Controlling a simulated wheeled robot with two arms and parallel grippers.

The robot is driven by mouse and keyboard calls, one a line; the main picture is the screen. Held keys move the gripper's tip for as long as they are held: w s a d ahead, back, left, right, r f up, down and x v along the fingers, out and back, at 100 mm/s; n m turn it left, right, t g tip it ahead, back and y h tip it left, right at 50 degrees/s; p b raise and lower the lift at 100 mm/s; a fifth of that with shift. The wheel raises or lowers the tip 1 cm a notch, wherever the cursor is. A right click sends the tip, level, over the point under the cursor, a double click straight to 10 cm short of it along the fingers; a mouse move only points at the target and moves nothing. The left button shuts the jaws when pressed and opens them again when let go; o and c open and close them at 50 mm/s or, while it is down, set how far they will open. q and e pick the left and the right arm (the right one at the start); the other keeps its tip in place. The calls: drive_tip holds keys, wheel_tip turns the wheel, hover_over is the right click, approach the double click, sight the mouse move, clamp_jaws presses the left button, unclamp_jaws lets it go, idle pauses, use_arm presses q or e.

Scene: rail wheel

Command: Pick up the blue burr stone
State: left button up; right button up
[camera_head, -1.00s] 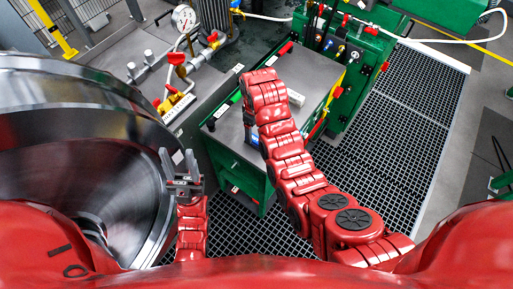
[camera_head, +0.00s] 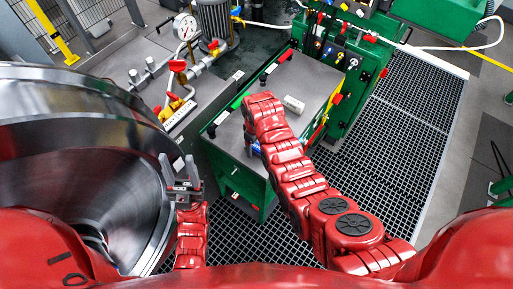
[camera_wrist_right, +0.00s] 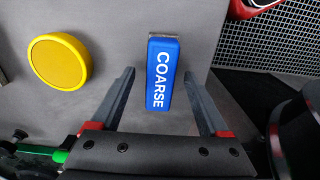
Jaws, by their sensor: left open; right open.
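The blue burr stone (camera_wrist_right: 163,73), a block marked COARSE, lies on the grey bench top in the right wrist view. My right gripper (camera_wrist_right: 158,80) is open, with one finger on each side of the stone and visible gaps to both. I cannot tell how far above the bench the fingertips are. In the head view only a bit of blue (camera_head: 257,149) shows beside my right forearm, which hides most of that hand.
A yellow round disc (camera_wrist_right: 59,62) lies left of the stone. The bench (camera_head: 310,75) has a green body and also bears a white block (camera_head: 293,104). A green panel with tools (camera_head: 345,60) stands behind it. Grating (camera_head: 410,110) covers the floor to the right.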

sight(255, 147)
clamp_jaws()
drive_tip(key=shift+r, duration=0.15)
idle(0.4)
drive_tip(key=shift+w+r+b, duration=0.1)
drive_tip(key=shift+r+b, duration=0.4)
drive_tip(key=shift+b, duration=0.15)
drive_tip(key=shift+s+a+r+b, duration=0.1)
drive_tip(key=shift+s+r+b, duration=0.15)
drive_tip(key=shift+r, duration=0.35)
drive_tip(key=shift+s+a+r+b, duration=0.1)
drive_tip(key=shift+s+r+b, duration=0.1)
drive_tip(key=shift+r, duration=0.35)
drive_tip(key=s+a+p, duration=0.2)
drive_tip(key=s+p, duration=0.1)
drive_tip(key=s, duration=0.4)
drive_tip(key=s+a+r+p, duration=0.1)
drive_tip(key=s+a+p, duration=0.2)
drive_tip(key=s, duration=0.4)
drive_tip(key=shift+s+a+r+p, duration=0.15)
drive_tip(key=shift+r+p, duration=0.1)
drive_tip(key=shift+p, duration=0.4)
